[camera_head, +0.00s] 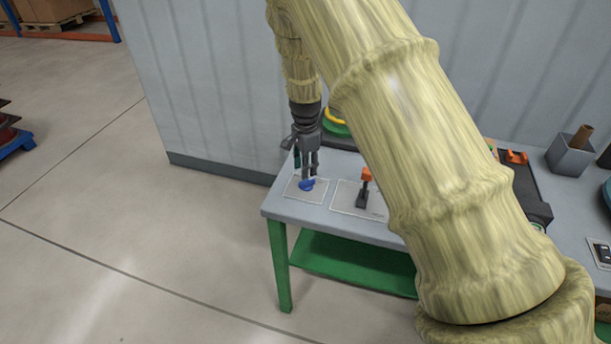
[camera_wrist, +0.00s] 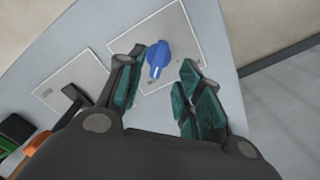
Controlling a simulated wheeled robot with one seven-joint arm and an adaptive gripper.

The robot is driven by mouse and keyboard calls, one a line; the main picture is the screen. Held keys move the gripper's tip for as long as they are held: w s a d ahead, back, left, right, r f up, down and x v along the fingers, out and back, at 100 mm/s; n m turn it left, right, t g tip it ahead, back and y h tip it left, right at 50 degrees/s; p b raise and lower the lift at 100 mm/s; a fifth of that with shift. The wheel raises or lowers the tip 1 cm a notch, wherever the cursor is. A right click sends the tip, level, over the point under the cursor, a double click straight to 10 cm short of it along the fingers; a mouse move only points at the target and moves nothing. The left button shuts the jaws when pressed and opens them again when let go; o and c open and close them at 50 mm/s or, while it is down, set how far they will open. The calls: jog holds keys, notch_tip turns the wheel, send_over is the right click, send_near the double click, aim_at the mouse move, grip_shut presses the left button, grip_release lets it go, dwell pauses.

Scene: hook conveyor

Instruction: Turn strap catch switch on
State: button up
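A blue rotary knob (camera_head: 307,185) sits on a light square plate (camera_head: 294,190) near the left end of the table. In the wrist view the blue knob (camera_wrist: 158,57) lies ahead of my fingertips, roughly between their lines. My gripper (camera_head: 310,175) points down just above the knob. In the wrist view my gripper (camera_wrist: 158,80) has its two teal-padded fingers apart, with nothing held between them. I cannot tell whether a finger touches the knob. No label naming the strap catch switch is readable.
A dark lever with an orange top (camera_head: 364,188) stands on a second plate (camera_head: 349,208) right of the knob. The grey table (camera_head: 278,209) has green legs. A grey box (camera_head: 568,158) stands far right.

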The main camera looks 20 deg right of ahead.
aim_at(306, 181)
notch_tip(306, 181, up, 6)
dwell(0.4)
dwell(0.3)
